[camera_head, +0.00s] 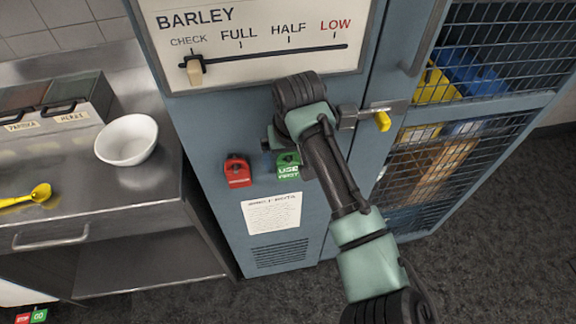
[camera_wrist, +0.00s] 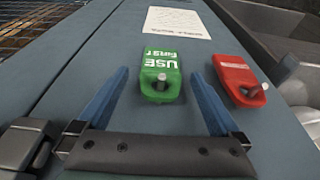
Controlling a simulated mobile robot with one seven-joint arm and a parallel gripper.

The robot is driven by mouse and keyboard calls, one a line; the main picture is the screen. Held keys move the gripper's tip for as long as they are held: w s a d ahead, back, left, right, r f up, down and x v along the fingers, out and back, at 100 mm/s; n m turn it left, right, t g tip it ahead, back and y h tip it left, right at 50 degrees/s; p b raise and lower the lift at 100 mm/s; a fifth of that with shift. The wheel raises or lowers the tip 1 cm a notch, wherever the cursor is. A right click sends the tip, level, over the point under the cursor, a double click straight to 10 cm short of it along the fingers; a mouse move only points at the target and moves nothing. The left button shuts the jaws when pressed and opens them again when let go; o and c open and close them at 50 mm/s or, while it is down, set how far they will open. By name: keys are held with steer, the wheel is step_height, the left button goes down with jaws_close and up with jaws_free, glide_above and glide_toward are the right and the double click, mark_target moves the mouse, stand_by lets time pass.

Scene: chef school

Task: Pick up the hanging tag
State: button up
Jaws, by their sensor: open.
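A green tag marked "USE FIRST" (camera_head: 288,168) hangs on the blue cabinet front, partly behind my arm in the head view. A red tag (camera_head: 237,172) hangs to its left. In the wrist view, the green tag (camera_wrist: 162,70) lies between and just ahead of my gripper's two blue fingers, and the red tag (camera_wrist: 238,78) is outside the right finger. My gripper (camera_wrist: 158,88) is open and empty, with its fingers on either side of the green tag's line. In the head view, my gripper's fingers are hard to make out.
The blue cabinet carries a BARLEY slider panel (camera_head: 255,50) above and a paper sheet (camera_head: 272,213) below. A yellow-handled latch (camera_head: 382,121) is right of my arm, beside mesh doors. A steel counter with a white bowl (camera_head: 127,139) and a yellow spoon (camera_head: 40,193) stands left.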

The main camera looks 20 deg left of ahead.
steer(key=shift+w+a+f, duration=0.1)
steer(key=shift+f, duration=0.4)
steer(key=c, duration=1.4)
steer(key=shift+r, duration=0.1)
